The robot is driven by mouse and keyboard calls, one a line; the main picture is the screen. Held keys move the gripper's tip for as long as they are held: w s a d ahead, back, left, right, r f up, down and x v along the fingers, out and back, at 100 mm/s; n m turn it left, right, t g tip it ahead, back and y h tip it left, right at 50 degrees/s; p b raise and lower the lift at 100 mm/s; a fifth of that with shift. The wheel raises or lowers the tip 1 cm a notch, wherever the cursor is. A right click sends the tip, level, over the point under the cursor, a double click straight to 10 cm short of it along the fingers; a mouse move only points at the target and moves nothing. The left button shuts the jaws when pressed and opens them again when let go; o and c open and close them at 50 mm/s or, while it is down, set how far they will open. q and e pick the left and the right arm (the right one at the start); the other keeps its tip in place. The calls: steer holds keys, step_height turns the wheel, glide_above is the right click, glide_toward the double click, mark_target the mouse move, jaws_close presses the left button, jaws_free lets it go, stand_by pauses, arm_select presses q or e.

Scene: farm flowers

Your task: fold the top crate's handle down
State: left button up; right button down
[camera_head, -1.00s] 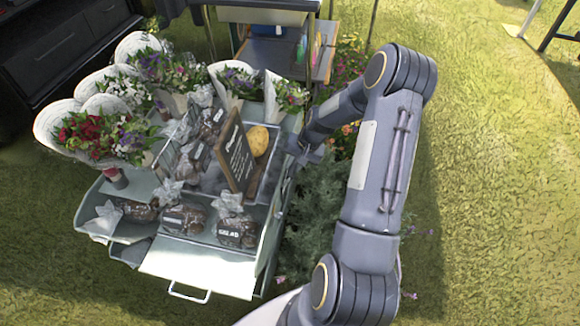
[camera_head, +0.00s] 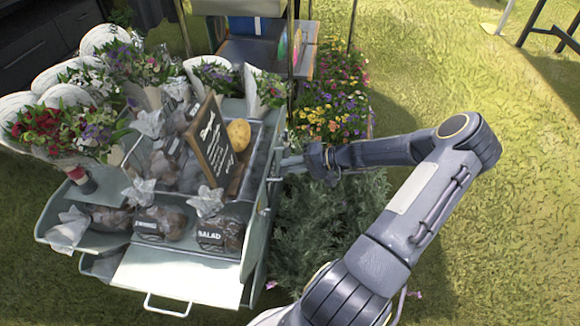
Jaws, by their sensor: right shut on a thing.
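The top crate (camera_head: 262,160) is a grey metal box at the middle left, holding bagged loaves, a potato and a small dark sign. Its right side faces my right arm. My right gripper (camera_head: 284,166) reaches in from the right, level with the upper part of that side. It is shut on what looks like the crate's handle (camera_head: 273,179), a thin part at the right wall. The fingertips are small, and the exact hold is hard to see. My left gripper is not in view.
Wrapped bouquets (camera_head: 70,130) crowd the left of the stand. A front flap (camera_head: 180,272) with a wire handle sticks out below. Green bushes (camera_head: 325,215) and a flower bed (camera_head: 335,105) lie under and behind my right arm.

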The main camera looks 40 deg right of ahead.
steer(key=shift+s+f+t+y, duration=0.1)
steer(key=shift+f+t+y, duration=0.2)
steer(key=shift+f+y, duration=0.1)
steer(key=shift+a, duration=0.1)
steer(key=c, duration=1.3)
jaws_free()
steer(key=p+v, duration=0.2)
steer(key=v, duration=0.5)
steer(key=shift+s+d, duration=0.3)
